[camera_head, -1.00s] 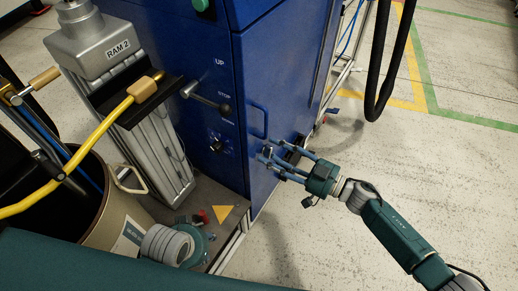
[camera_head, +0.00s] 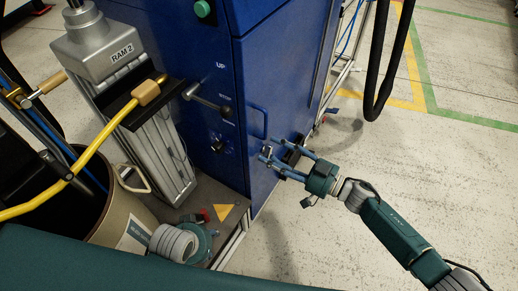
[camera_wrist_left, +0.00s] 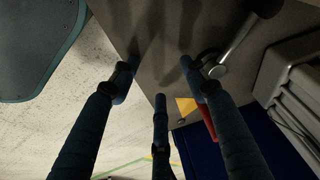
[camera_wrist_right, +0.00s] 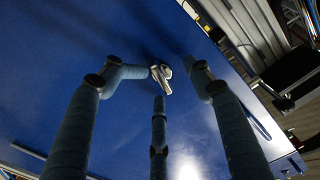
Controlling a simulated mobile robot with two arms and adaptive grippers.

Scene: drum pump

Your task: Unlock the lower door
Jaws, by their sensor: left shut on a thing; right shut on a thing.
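The lower door (camera_head: 257,190) is a blue cabinet panel with a blue bar handle (camera_head: 258,122) and looks shut. A small silver latch or key (camera_wrist_right: 162,76) stands out from it in the right wrist view. My right gripper (camera_head: 270,160) is at the door below the handle, its fingers around the silver piece; finger contact is hard to see. My left gripper (camera_wrist_left: 160,80) points down over the grey base plate. Its fingers look apart in the left wrist view, and I cannot make out what they hold. It is partly visible in the head view (camera_head: 205,240).
The drum (camera_head: 118,225), the RAM 2 column (camera_head: 150,150) and a yellow hose (camera_head: 105,140) crowd the left. A black hose (camera_head: 384,75) hangs at right. Floor beyond my right arm is clear.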

